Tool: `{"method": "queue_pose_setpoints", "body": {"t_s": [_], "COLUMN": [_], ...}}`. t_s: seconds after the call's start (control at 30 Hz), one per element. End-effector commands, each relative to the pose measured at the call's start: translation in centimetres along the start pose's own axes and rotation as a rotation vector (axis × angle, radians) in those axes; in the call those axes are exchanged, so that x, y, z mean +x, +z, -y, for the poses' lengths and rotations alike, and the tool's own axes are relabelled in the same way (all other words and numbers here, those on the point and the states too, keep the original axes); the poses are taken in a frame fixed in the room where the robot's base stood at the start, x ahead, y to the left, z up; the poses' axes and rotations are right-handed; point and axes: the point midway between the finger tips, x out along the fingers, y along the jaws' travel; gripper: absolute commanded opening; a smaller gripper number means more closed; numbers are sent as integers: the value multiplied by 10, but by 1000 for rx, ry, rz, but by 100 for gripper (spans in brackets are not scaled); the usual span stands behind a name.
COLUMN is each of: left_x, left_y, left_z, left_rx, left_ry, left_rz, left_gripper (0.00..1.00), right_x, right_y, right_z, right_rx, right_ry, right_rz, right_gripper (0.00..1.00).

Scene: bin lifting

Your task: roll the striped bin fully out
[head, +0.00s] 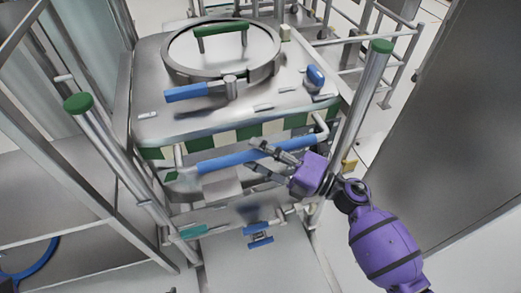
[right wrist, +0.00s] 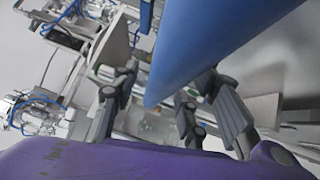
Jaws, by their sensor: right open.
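The striped bin (head: 240,134) is a metal box with a green and cream band around its upper edge. It stands inside a metal frame, with a round lid on top. A blue bar handle (head: 222,161) crosses its front. My right gripper (head: 251,155) is open at the right part of this handle, one finger near its upper side and one below. In the right wrist view the blue bar (right wrist: 205,45) looms large between the open fingers (right wrist: 165,85); I cannot tell whether they touch it. My left gripper is not in view.
Green-capped posts (head: 78,102) (head: 380,46) stand on both sides of the bin. A metal rack (head: 60,195) is at the left and a large grey panel (head: 440,130) at the right. Trolley frames stand behind.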

Motion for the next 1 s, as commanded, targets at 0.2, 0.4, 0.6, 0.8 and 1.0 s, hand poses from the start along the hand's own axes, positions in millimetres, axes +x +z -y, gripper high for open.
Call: {"method": "queue_pose_setpoints", "body": {"t_s": [0.2,0.4,0.6,0.8,1.0], "left_x": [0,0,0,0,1], "left_y": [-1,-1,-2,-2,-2], "left_z": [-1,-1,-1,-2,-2], "left_rx": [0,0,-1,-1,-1], "left_ry": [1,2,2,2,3], "left_rz": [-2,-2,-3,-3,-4], "left_gripper": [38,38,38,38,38], "right_x": [1,0,0,0,-1], "right_y": [0,0,0,0,2], "right_z": [1,1,0,0,1], "right_rx": [1,1,2,2,4], "right_ry": [-1,0,0,0,0], "right_rz": [0,0,1,1,1], "right_gripper": [41,17,0,0,0]}}
